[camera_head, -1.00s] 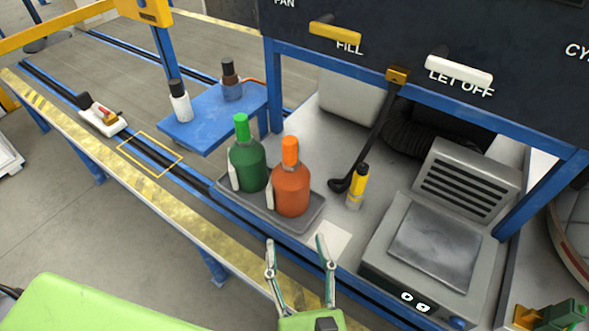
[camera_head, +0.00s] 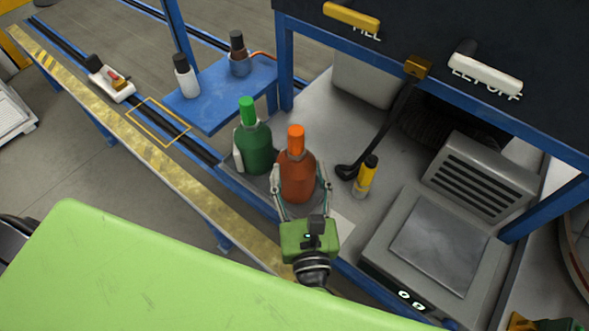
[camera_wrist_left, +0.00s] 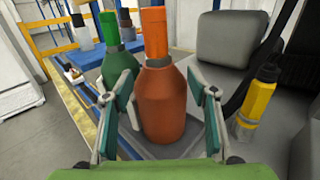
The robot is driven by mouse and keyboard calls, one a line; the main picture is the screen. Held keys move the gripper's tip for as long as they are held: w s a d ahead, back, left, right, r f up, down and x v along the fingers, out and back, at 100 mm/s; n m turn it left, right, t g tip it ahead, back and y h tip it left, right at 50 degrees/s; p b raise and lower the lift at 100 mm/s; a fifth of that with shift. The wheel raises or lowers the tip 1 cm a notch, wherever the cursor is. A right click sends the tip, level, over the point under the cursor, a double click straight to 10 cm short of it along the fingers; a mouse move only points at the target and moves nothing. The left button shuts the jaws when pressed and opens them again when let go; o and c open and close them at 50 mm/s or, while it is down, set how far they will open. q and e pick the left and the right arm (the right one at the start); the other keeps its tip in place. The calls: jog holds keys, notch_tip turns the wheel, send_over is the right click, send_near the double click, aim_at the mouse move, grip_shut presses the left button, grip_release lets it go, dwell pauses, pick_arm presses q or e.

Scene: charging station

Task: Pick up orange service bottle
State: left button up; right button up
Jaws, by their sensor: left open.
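The orange service bottle (camera_head: 297,172) stands upright on a grey tray (camera_head: 262,184), with an orange cap on top. My left gripper (camera_head: 302,184) is open, with one finger on each side of the bottle's body. The left wrist view shows the orange bottle (camera_wrist_left: 164,100) between the two finger pads (camera_wrist_left: 164,112). Whether the pads touch it is hard to tell; a gap shows at the right pad. My right gripper is not in view.
A green bottle (camera_head: 256,147) stands close on the left of the orange one. A yellow bottle with a black cap (camera_head: 366,178) stands to the right, beside a black ladle-like tool (camera_head: 378,135). A scale (camera_head: 428,245) is at the right. A blue shelf (camera_head: 215,102) holds two small bottles.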

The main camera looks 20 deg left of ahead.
aim_at(297, 167)
pick_arm(q)
jog(key=p+x, duration=0.2)
jog(key=x, duration=0.2)
jog(key=shift+w+a, duration=0.25)
jog(key=shift+w+a+f, duration=0.1)
jog(key=shift+w+f, duration=0.1)
jog(key=shift+s, duration=0.1)
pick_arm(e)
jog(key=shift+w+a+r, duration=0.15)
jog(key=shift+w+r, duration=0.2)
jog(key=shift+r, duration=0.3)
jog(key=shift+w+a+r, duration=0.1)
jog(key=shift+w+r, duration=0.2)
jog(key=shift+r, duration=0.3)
pick_arm(q)
jog(key=c, duration=0.4)
jog(key=shift+r, duration=0.1)
grip_shut()
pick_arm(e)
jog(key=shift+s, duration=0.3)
